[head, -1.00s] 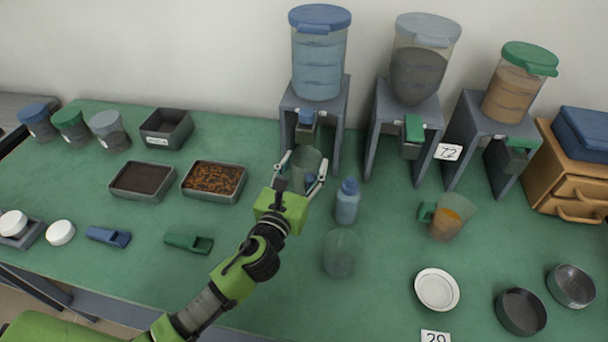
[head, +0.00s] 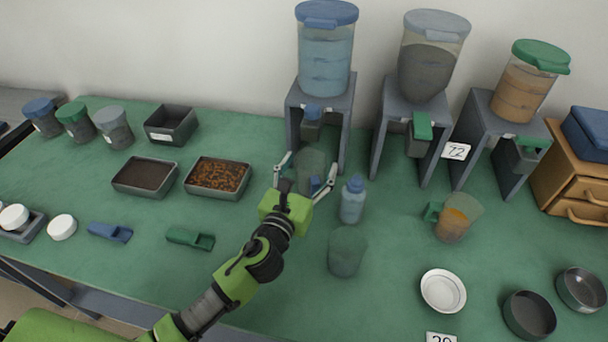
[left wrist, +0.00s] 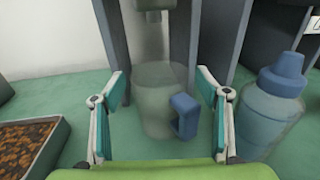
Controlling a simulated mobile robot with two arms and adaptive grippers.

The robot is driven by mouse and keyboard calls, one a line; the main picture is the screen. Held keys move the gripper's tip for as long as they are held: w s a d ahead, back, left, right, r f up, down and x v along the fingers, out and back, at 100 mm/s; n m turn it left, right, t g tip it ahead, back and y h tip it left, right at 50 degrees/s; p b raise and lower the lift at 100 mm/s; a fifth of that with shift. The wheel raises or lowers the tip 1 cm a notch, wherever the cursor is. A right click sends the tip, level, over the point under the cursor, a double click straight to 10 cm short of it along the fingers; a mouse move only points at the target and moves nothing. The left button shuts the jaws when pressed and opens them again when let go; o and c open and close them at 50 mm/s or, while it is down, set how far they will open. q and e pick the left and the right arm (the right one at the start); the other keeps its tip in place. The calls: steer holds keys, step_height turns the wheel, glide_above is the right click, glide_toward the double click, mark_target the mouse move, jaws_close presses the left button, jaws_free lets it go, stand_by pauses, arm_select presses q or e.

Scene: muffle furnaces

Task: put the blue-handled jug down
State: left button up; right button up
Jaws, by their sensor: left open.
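The blue-handled jug (head: 309,166) is a clear jug standing upright on the green table, just in front of the blue-lidded dispenser. In the left wrist view the jug (left wrist: 156,98) stands between my spread fingers, its blue handle (left wrist: 184,116) facing right. My left gripper (head: 305,172) is open around the jug, with a finger on each side. In the left wrist view both fingers of my left gripper (left wrist: 160,95) are clear of the jug's walls; the right fingertip is close to the handle. My right gripper is not in view.
A blue squeeze bottle (head: 352,200) stands close to the right of the jug. A clear cup (head: 346,251) stands nearer the front. The blue-lidded dispenser (head: 325,50) rises behind. A tray of brown pieces (head: 217,195) lies left. A green-handled jug (head: 455,221) stands further right.

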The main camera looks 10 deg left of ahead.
arm_select(q)
steer(key=s, duration=0.3)
steer(key=s+a, duration=0.1)
steer(key=s, duration=0.7)
steer(key=shift+a, duration=0.25)
steer(key=shift+s+a+r, duration=0.1)
steer(key=shift+s+r, duration=0.05)
steer(key=shift+s, duration=0.35)
